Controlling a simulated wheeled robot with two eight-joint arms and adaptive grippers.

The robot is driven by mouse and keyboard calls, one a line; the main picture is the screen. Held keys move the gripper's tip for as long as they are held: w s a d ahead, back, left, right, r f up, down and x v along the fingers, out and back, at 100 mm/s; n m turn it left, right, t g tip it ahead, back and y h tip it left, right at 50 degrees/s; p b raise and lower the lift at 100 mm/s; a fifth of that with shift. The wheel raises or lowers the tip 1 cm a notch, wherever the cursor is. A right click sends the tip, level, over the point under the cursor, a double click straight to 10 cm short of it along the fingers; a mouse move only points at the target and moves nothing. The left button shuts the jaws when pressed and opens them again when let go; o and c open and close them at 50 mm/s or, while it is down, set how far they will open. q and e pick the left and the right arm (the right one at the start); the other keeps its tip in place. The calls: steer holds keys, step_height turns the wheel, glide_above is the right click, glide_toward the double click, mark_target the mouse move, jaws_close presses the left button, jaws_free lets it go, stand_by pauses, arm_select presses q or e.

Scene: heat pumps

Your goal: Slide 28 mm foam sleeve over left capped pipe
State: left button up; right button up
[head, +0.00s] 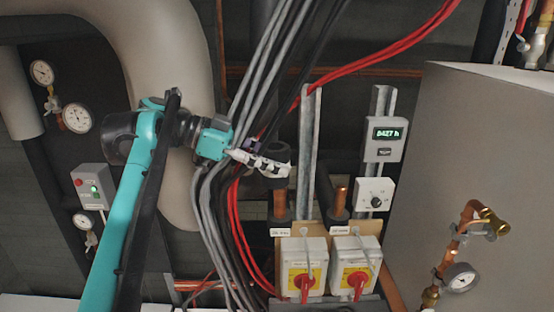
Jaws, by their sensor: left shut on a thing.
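My left gripper (276,163) comes in from the left and is shut on a short dark foam sleeve (278,150). The sleeve is in line with the left copper pipe (280,203), at its upper end. The fingers cover the sleeve's lower part and the pipe's top, so I cannot tell whether the sleeve is around the pipe or just above it. Bare copper shows below the fingers, with dark insulation and a white label (282,232) lower down. My right gripper is not in view.
A second copper pipe (341,198) with dark insulation stands to the right. Grey, black and red cables (213,190) run close behind my gripper. Metal struts (308,150), two yellow-and-red switches (304,277) and a display box (385,138) are nearby. A large grey cabinet (470,150) fills the right.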

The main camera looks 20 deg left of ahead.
mark_target(280, 192)
arm_select(q)
steer(key=shift+w+d+f+b, duration=0.25)
steer(key=shift+d+f+b, duration=0.25)
steer(key=shift+d+f, duration=0.4)
steer(key=shift+f, duration=0.1)
steer(key=shift+a+f+b, duration=0.1)
steer(key=shift+f+b, duration=0.15)
steer(key=shift+b, duration=0.25)
steer(key=shift+s+a+f+b, duration=0.15)
steer(key=shift+a+f+b, duration=0.15)
steer(key=shift+a+f, duration=0.15)
steer(key=shift+d+f+b, duration=0.3)
steer(key=shift+f+b, duration=0.15)
steer(key=shift+f, duration=0.4)
steer(key=shift+a+f+b, duration=0.15)
steer(key=shift+f+b, duration=0.45)
steer(key=shift+f, duration=0.9)
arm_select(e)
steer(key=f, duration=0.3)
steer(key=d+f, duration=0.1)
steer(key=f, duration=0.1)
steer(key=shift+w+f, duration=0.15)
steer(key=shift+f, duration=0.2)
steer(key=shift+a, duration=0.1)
